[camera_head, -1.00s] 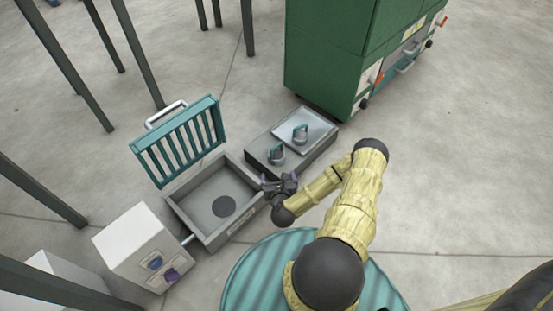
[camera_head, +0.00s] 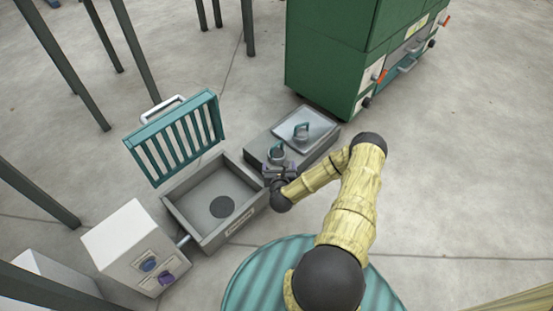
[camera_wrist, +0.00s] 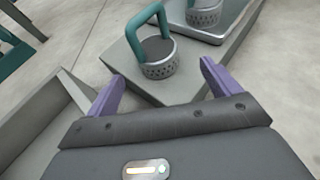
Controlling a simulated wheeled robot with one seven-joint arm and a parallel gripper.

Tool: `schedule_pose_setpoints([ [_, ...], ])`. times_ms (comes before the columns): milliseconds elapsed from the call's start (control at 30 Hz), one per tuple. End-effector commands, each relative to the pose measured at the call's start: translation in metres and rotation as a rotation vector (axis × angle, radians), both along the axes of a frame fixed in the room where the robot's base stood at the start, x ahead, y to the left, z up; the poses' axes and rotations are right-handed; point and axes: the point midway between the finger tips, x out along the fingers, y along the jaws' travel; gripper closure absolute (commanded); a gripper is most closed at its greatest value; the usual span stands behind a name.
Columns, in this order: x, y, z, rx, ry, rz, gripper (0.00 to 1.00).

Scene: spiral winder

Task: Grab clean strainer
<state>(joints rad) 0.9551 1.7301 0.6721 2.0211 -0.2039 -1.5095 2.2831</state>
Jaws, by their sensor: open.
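Two strainers, each a perforated grey metal cup with a teal loop handle, stand on a low grey bench (camera_head: 262,143). The nearer strainer (camera_head: 277,154) stands upright on the bare bench top; the wrist view shows it too (camera_wrist: 160,62), with a dark top surface. The farther strainer (camera_head: 302,132) stands on a shiny metal tray (camera_head: 322,126) and is partly cut off in the wrist view (camera_wrist: 203,15). I cannot tell which is clean. My gripper (camera_head: 279,171) is open and empty, its purple fingers (camera_wrist: 163,74) pointing at the nearer strainer, which lies ahead between them.
A grey basin (camera_head: 188,194) with a raised teal slatted lid (camera_head: 178,142) adjoins the bench on the left. A white control box (camera_head: 130,245) stands at lower left. A green cabinet (camera_head: 325,55) stands behind the bench. Open floor lies at right.

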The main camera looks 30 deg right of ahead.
Motion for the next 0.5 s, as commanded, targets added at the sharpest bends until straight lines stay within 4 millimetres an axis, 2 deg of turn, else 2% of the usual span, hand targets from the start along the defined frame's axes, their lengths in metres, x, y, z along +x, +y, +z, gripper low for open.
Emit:
schedule_pose_setpoints([
  [33,0.007,-0.004,-0.008,-0.003,-0.002,0.000,0.11],
  [233,0.031,-0.016,-0.017,-0.002,-0.002,-0.002,0.11],
  [500,0.038,-0.019,-0.017,0.001,0.001,-0.001,0.11],
])
